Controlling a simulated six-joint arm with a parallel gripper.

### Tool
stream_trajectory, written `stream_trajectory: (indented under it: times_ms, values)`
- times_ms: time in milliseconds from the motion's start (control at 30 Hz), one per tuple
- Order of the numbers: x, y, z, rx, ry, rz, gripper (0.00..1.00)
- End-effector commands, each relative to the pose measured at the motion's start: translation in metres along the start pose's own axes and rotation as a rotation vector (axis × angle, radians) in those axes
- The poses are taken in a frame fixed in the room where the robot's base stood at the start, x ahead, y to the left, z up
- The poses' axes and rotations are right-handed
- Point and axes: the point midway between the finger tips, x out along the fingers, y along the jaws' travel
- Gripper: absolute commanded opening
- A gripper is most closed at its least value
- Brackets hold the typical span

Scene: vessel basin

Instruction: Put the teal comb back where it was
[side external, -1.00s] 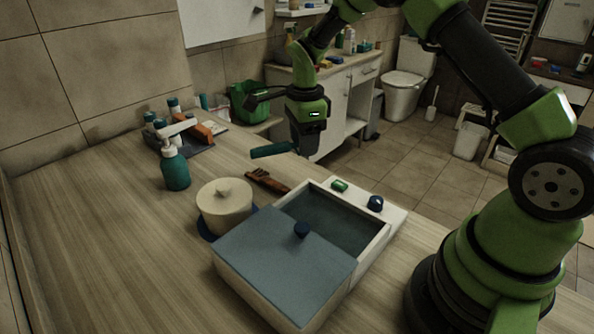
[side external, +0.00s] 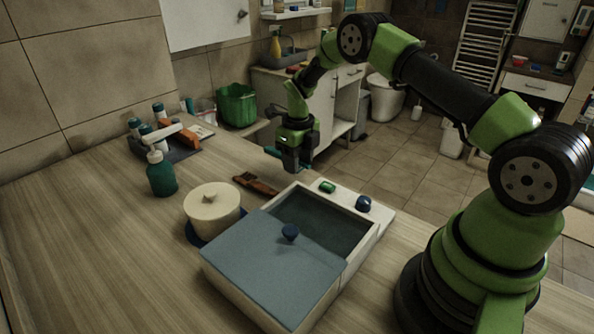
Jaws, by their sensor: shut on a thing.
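My gripper (side external: 292,160) is shut on the teal comb (side external: 273,153), holding it in the air near the table's far edge, beyond the basin. The comb is mostly hidden by the jaws and looks foreshortened; a short part shows at the left of the jaws. I cannot tell its exact height above the table.
An open-topped basin (side external: 378,233) has a blue-grey sliding lid (side external: 262,268) over its near part. The table's front left is clear.

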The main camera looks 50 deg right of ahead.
Motion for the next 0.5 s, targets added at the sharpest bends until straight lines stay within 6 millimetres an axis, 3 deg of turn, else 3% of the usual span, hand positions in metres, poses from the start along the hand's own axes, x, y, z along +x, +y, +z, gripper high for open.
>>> stream_trajectory:
  times_ms: [200, 500]
  values:
    - [0.031, 0.001, 0.0, -0.001, 0.001, 0.002, 0.19]
    - [0.033, 0.001, 0.0, -0.002, -0.001, 0.001, 0.19]
